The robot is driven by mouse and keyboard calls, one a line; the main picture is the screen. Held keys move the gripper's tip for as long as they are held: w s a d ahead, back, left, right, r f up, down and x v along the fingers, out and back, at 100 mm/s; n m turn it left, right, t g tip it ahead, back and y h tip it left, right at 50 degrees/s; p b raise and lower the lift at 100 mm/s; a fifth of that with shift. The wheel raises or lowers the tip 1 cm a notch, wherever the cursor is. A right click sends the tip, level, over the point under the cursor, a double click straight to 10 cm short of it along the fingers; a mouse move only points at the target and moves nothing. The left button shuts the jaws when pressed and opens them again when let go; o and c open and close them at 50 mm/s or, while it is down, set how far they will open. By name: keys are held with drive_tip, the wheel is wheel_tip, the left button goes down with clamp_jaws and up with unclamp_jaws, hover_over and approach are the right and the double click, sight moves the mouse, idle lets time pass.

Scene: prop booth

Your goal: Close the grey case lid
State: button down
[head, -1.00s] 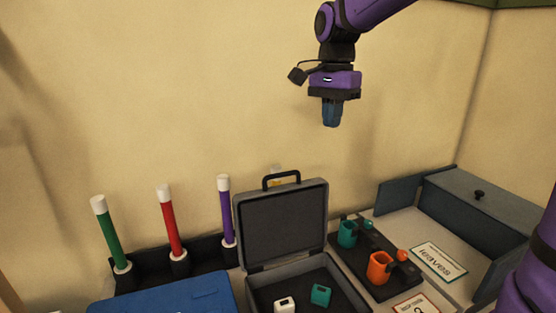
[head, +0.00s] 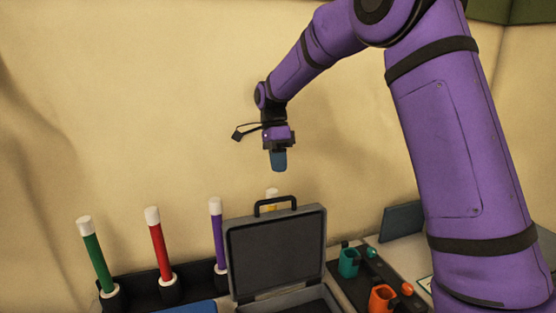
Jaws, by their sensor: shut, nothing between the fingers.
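The grey case lid (head: 276,252) stands open and upright, with a dark inner panel and a black handle (head: 275,205) on its top edge. The case base (head: 290,300) shows only in part at the bottom of the head view, so its contents are out of frame. My gripper (head: 279,162) hangs pointing down above the lid's handle, in front of the back wall in the picture.
Green (head: 97,254), red (head: 157,244) and purple (head: 217,234) sticks stand in a black rack left of the lid. A yellow one (head: 272,198) is partly hidden behind it. Air above the lid is free.

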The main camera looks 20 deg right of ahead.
hover_over(284, 209)
drive_tip(key=w, duration=0.2)
drive_tip(key=shift+f, duration=3)
drive_tip(key=shift+s, duration=0.1)
